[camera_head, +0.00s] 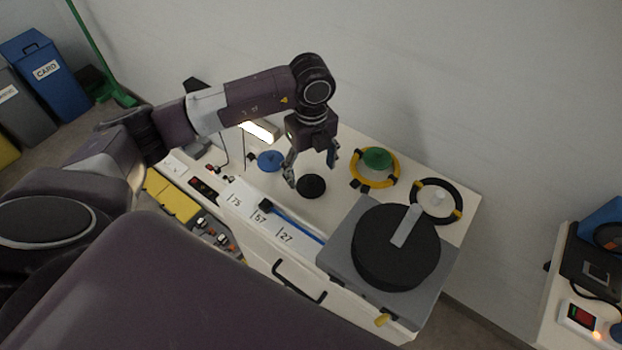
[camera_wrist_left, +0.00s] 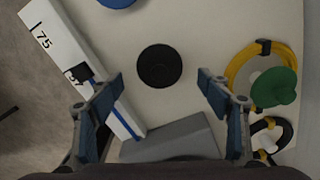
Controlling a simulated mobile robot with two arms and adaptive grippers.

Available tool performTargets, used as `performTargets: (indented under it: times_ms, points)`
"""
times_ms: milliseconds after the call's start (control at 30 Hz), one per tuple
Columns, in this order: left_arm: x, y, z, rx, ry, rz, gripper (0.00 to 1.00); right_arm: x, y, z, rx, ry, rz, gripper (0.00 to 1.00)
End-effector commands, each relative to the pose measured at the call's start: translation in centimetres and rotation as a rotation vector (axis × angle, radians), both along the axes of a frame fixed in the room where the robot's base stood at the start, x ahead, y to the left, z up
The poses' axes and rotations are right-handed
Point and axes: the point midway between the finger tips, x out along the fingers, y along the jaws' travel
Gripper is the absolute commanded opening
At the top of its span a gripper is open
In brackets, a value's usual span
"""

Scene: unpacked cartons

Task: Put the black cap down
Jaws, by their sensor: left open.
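The black cap (camera_head: 311,186) lies flat on the white table top. In the left wrist view the black cap (camera_wrist_left: 159,66) is a dark round disc, apart from both fingers and beyond their tips. My left gripper (camera_head: 311,172) is open and empty just above the cap; its two blue-padded fingers (camera_wrist_left: 159,84) stand wide apart in the wrist view. My right gripper is not in view.
A blue cap (camera_head: 270,161) lies left of the black one. A green cap (camera_head: 377,158) with a yellow ring and a black ring (camera_head: 437,200) are to the right. A grey block with a large black disc (camera_head: 396,248) stands in front. A numbered rail (camera_head: 262,222) runs along the front edge.

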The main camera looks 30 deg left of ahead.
Motion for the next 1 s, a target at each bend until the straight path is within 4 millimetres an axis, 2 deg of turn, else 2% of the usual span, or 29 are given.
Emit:
performTargets:
  times_ms: [200, 400, 1000]
  points:
    - [0.1, 0.0, 4.6, 0.001, -0.005, 0.0, 0.71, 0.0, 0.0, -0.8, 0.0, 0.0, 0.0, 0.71]
    - [0.0, 0.0, 7.0, 0.0, -0.001, 0.001, 0.71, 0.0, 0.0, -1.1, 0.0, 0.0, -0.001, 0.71]
    - [0.0, 0.0, 7.5, 0.001, 0.001, 0.0, 0.71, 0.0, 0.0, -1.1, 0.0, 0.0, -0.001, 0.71]
